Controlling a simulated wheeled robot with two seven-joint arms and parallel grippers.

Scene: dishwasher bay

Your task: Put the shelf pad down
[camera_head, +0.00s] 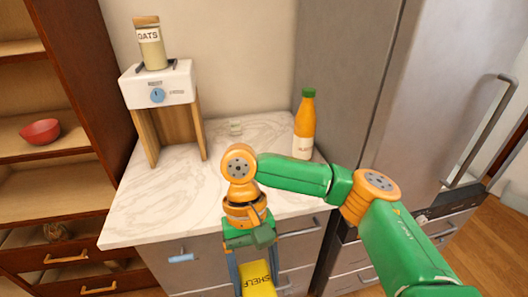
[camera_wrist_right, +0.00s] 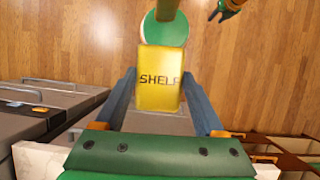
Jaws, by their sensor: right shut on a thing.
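The shelf pad is a yellow block with dark SHELF lettering (camera_head: 258,281). It also shows in the right wrist view (camera_wrist_right: 160,65), between the blue-grey fingers. My right gripper (camera_head: 254,287) points down in front of the counter and is shut on the pad. The pad is held over the floor, apart from the counter top; its lower part is cut off in the head view. My left gripper (camera_wrist_right: 226,11) shows small at the top of the right wrist view, its fingers apart and empty, away from the pad.
The marble counter (camera_head: 165,205) has clear room at front left. A white dispenser (camera_head: 160,88) bearing an oats jar (camera_head: 150,50) stands at its back left, and an orange bottle (camera_head: 304,130) at right.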

